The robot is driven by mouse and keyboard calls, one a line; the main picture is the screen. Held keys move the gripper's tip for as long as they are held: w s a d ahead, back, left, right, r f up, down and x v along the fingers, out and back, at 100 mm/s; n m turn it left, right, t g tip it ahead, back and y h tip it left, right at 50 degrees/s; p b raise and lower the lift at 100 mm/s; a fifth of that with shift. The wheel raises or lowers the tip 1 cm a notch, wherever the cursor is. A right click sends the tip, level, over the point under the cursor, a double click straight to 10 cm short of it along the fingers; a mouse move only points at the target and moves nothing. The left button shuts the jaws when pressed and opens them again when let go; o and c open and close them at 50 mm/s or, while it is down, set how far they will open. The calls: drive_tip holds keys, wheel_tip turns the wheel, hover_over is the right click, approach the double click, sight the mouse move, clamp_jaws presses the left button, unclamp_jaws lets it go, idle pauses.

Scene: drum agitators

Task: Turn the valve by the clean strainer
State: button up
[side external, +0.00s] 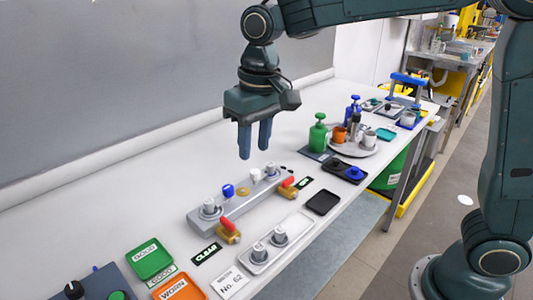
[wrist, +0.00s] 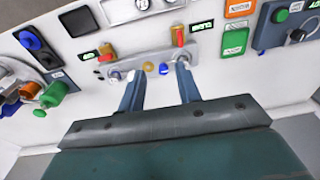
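A grey manifold block (side external: 190,226) on the bench carries several fittings, including a blue knob (side external: 228,190). Two brass valves with red handles sit at its front: a near one (side external: 229,232) and a far one (side external: 289,191). A black sign with pale lettering, seemingly CLEAN (side external: 206,254), lies beside the near valve. A smaller black sign (side external: 303,184) lies beside the far valve; I cannot read it. In the wrist view the near valve (wrist: 177,36) is right of the far one (wrist: 105,52). My gripper (side external: 255,153) hangs above the manifold, fingers apart and empty, touching neither valve.
A pale tray with grey cylindrical fittings (side external: 290,238) lies in front of the manifold. Green (side external: 150,262) and orange (side external: 180,290) trays and a control box lie nearer. A green pump bottle (side external: 318,135), cups and a black tray (side external: 323,203) lie farther along.

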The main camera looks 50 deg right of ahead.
drive_tip(key=g, duration=0.1)
hover_over(227, 221)
wheel_tip(227, 221, down, 4)
drive_tip(key=shift+f, duration=0.15)
drive_tip(key=shift+f, duration=0.1)
drive_tip(key=shift+f, duration=6.8)
clamp_jaws()
